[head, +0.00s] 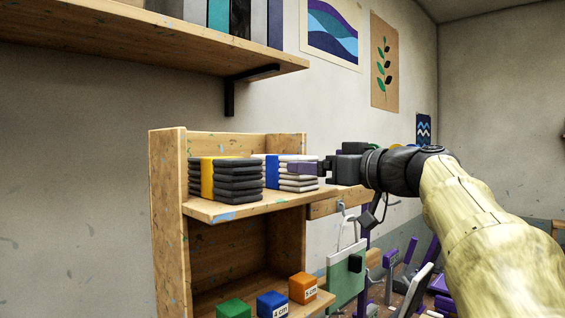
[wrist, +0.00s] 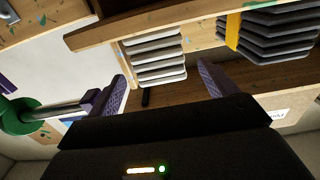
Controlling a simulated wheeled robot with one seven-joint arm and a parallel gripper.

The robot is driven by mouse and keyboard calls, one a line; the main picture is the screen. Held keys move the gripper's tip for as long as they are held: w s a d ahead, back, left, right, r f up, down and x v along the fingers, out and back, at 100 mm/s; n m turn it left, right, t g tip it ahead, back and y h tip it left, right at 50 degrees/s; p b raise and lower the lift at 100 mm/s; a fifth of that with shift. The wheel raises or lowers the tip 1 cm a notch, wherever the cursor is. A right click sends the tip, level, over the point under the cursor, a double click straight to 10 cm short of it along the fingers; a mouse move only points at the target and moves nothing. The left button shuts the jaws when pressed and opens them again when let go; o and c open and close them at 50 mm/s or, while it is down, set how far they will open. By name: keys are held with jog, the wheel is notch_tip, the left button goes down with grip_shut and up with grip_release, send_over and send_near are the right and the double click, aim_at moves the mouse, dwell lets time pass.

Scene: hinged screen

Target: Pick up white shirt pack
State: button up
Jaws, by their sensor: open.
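The white shirt pack (head: 298,184) is a stack of white folded layers on the upper shelf board of the wooden unit, right of the dark pack. It also shows in the wrist view (wrist: 157,58), top centre. My gripper (head: 303,168) comes in from the right at the pack's height, and its purple finger overlaps the pack in the head view. In the wrist view my gripper (wrist: 162,72) is open, with one finger on either side of the pack's near end. I cannot tell whether a finger touches it. Part of the pack is hidden behind the finger.
A dark pack with a yellow band (head: 207,178) stands close on the left. Green (head: 234,308), blue (head: 272,304) and orange (head: 303,288) blocks sit on the lower shelf. A wall shelf (head: 150,45) hangs above. A green bag (head: 345,280) hangs at the right.

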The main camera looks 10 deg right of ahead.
aim_at(283, 171)
jog(key=shift+x, duration=0.95)
jog(key=shift+w+a+r+p, duration=0.25)
jog(key=shift+w+p, duration=0.25)
jog(key=shift+p, duration=0.35)
jog(key=p+x, duration=0.2)
jog(key=x, duration=0.1)
jog(key=shift+w+a, duration=0.15)
jog(key=shift+a, duration=0.05)
jog(key=shift+w+a+f+p, duration=0.15)
jog(key=shift+w+a+p, duration=0.2)
jog(key=shift+p, duration=0.1)
jog(key=shift+s+d+f, duration=0.1)
jog(key=shift+d, duration=0.25)
jog(key=shift+s+a, duration=0.15)
jog(key=shift+a, duration=0.05)
jog(key=c, duration=1.2)
